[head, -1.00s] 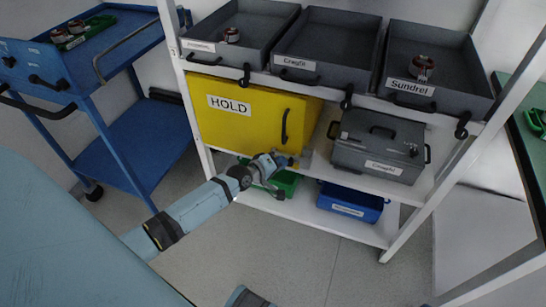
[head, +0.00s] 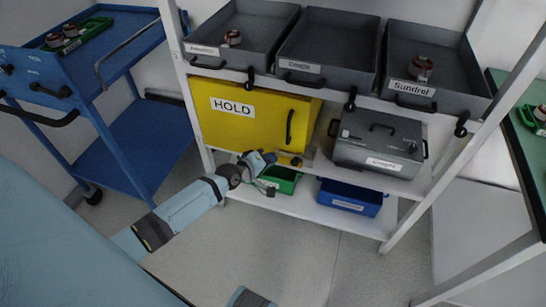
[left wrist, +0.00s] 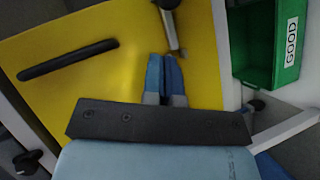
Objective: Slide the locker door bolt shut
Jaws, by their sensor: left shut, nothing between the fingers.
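The yellow locker (head: 225,122) with a HOLD label stands on the rack's middle shelf. Its door looks closed or nearly so, with a dark bar handle (head: 289,127). A small bolt (head: 296,162) shows at the door's lower right corner. In the left wrist view the metal bolt (left wrist: 170,28) runs across the yellow door face (left wrist: 105,75). My left gripper (head: 272,157) is shut and empty at the door's lower edge. Its blue fingertips (left wrist: 164,57) lie close to the bolt's near end; contact is unclear. My right gripper is out of view.
A grey lidded box (head: 376,146) stands right of the locker. A green bin (head: 281,179) and a blue bin (head: 349,197) sit on the bottom shelf. Grey trays (head: 325,50) line the top shelf. A blue cart (head: 125,150) stands left; floor in front is clear.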

